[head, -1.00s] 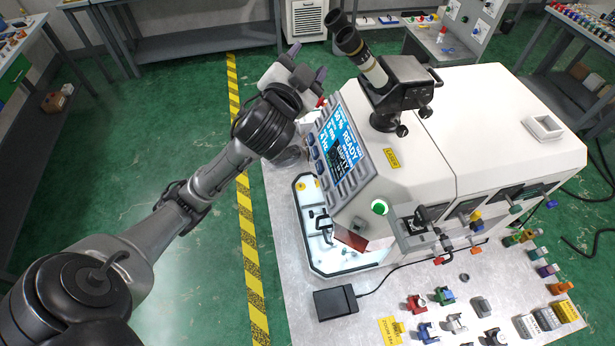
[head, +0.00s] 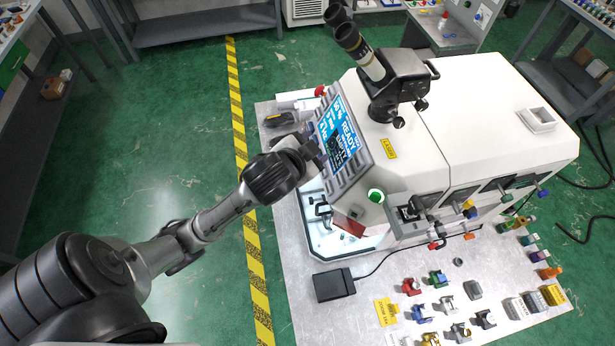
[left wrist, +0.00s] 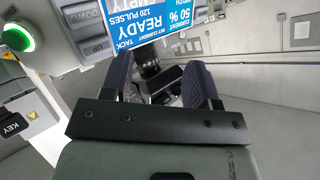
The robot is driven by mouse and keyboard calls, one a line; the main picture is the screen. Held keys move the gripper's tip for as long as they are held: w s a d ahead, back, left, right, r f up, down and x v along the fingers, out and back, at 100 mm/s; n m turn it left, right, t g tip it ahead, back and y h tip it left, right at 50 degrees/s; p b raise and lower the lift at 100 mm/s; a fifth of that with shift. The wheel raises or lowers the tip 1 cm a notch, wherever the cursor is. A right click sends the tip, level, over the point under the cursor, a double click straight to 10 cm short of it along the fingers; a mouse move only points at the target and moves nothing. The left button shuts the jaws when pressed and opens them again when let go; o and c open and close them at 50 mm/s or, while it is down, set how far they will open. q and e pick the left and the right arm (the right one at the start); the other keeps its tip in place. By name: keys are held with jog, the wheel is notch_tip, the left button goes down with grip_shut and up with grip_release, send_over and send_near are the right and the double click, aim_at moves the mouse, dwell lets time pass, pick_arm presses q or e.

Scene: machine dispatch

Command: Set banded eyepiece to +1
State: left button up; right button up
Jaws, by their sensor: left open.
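The microscope head (head: 405,75) stands on top of the white machine, with two dark eyepieces pointing up and left. A dark round part, partly hidden by the screen, shows beyond the fingers. My right gripper is out of view.
The screen (head: 338,133) reads READY and EMPTY, with grey keys along its edges. A lit green button (head: 376,195) is below it. A black pedal (head: 334,284) and several coloured parts lie on the grey table. Green floor at left is clear.

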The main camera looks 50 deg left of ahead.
pick_arm(q)
jog(key=s+d+f+g+h+p, duration=0.1)
jog(key=s+d+f+g, duration=0.1)
jog(key=s+d+f, duration=0.1)
jog(key=shift+s+d+f+h, duration=0.15)
jog(key=shift+s+f+h, duration=0.15)
jog(key=shift+s+f, duration=0.6)
jog(key=shift+w+f, duration=0.25)
jog(key=shift+w, duration=0.05)
jog(key=s+d+f+g+h+p, duration=0.1)
jog(key=s+d+f+g, duration=0.2)
jog(key=s+f, duration=0.3)
jog(key=s+d+f+n+g+h, duration=0.1)
jog(key=s+d+f+g, duration=0.2)
jog(key=s, duration=0.9)
notch_tip(320, 180, down, 3)
jog(key=shift+s+d+f+p, duration=0.15)
jog(key=shift+d+f+p, duration=0.05)
jog(key=shift+d+p, duration=0.2)
